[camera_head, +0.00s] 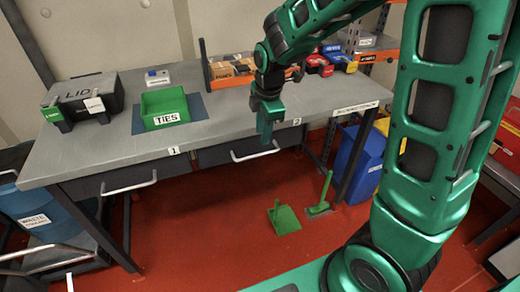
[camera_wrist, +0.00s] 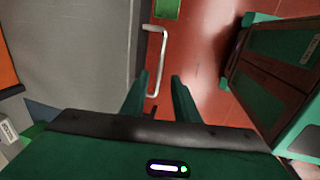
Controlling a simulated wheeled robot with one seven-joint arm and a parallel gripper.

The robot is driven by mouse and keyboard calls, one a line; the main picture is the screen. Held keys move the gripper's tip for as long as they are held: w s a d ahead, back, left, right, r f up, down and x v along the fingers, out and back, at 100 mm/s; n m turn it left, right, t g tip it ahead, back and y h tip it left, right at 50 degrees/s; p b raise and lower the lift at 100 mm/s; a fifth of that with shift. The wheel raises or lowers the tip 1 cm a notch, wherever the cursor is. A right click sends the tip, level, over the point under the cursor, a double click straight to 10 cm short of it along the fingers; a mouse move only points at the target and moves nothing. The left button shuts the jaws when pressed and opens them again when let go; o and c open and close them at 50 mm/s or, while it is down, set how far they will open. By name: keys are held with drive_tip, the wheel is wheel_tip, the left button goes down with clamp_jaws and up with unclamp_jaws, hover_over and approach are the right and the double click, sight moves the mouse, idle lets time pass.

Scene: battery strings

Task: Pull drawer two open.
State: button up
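Drawer two (camera_head: 225,151) is a dark grey drawer under the bench top, beside the label "2" (camera_head: 297,121). It looks shut. Its pale bar handle (camera_head: 256,154) sticks out from the front. My gripper (camera_head: 267,137) points down at the bench's front edge, above and near this handle. In the wrist view the handle (camera_wrist: 163,45) runs away from me, its near end in line with the gap between my fingers (camera_wrist: 160,85). The fingers are apart with nothing held. Whether they touch the handle cannot be told.
Drawer one (camera_head: 112,184) with its own handle is to the left. The bench top (camera_head: 225,112) carries a green ties bin (camera_head: 165,108) and a dark case (camera_head: 85,98). A dustpan (camera_head: 284,218) and brush (camera_head: 321,205) are on the red floor. A blue bin (camera_head: 360,160) stands right.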

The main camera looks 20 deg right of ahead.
sight(261, 154)
drive_tip(key=f, duration=0.3)
drive_tip(key=w+f, duration=0.1)
drive_tip(key=f, duration=0.5)
drive_tip(key=shift+w, duration=0.35)
drive_tip(key=shift+c, duration=0.7)
clamp_jaws()
